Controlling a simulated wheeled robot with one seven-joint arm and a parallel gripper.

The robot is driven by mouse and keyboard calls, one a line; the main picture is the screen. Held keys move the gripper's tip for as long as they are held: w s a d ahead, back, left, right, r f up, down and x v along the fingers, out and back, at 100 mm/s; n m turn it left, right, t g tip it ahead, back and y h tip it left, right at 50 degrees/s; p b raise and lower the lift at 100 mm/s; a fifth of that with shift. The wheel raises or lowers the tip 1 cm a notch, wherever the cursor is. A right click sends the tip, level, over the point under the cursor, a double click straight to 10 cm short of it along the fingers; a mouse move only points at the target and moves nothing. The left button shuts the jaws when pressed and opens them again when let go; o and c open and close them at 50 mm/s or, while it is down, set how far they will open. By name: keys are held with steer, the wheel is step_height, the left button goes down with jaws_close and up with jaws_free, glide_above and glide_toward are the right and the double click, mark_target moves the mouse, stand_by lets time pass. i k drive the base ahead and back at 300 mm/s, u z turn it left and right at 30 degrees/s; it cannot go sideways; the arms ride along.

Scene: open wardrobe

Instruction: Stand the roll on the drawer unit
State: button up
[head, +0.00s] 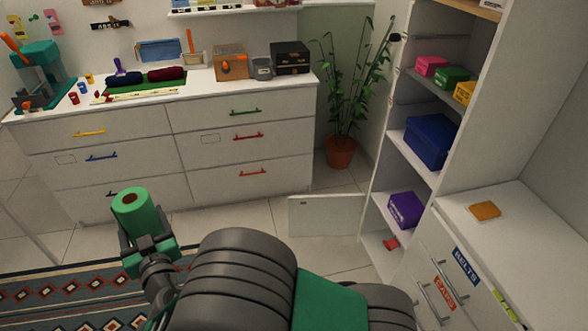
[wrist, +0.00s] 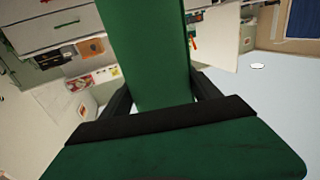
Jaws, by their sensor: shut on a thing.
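The green roll (head: 143,212) is upright, its round end with a brown core facing up, at the lower left of the head view. My gripper (head: 148,246) is shut on its lower part and holds it above the floor. In the wrist view the roll (wrist: 146,55) stands between the two dark fingers (wrist: 152,100). A white drawer unit (head: 450,209) with drawers labelled BELTS and CAPS stands at the right, inside the wardrobe. An orange flat item (head: 485,211) lies on its top; the rest of the visible top is bare.
Wardrobe shelves (head: 413,88) hold pink, green, yellow, blue and purple boxes. A low white open door or panel (head: 327,217) juts into the floor. A potted plant (head: 341,152) stands beyond it. A wide white dresser (head: 213,175) with a cluttered top is at the back left. A patterned rug (head: 70,300) covers the near floor.

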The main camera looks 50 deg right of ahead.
mark_target(527, 263)
steer(key=k, duration=0.85)
steer(key=z, duration=0.95)
